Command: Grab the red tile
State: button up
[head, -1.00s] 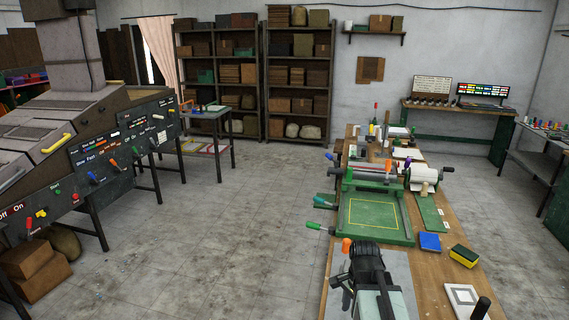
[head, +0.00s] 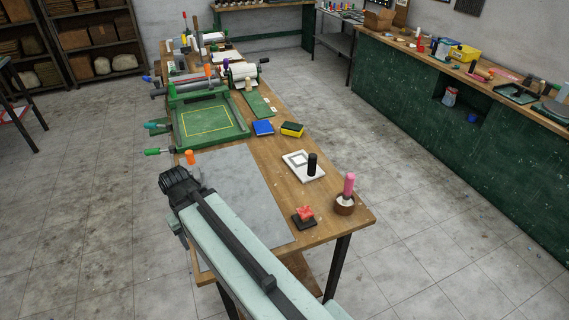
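A small red piece (head: 305,211) rests on a dark square block near the right front of the wooden bench (head: 262,178). It is the only red tile-like thing on this bench; its exact shape is too small to tell. My gripper (head: 178,186) is the dark end of my pale arm, over the left edge of the grey sheet, well to the left of the red piece. Its fingers are not clear, so I cannot tell whether it is open or shut.
Next to the red piece stands a pink-handled tool in a brown round holder (head: 345,205). A white framed plate (head: 303,166) with a black knob lies behind it. A green press (head: 210,118), blue block (head: 263,127) and yellow sponge (head: 292,129) are farther back. The grey sheet (head: 237,185) is largely bare.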

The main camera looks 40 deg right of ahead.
aim_at(304, 212)
jog(key=u, duration=0.05)
jog(key=k, duration=0.4)
jog(key=z, duration=1.95)
jog(key=k, duration=1.15)
jog(key=u, duration=0.55)
jog(key=i, duration=1.5)
jog(key=u, duration=0.05)
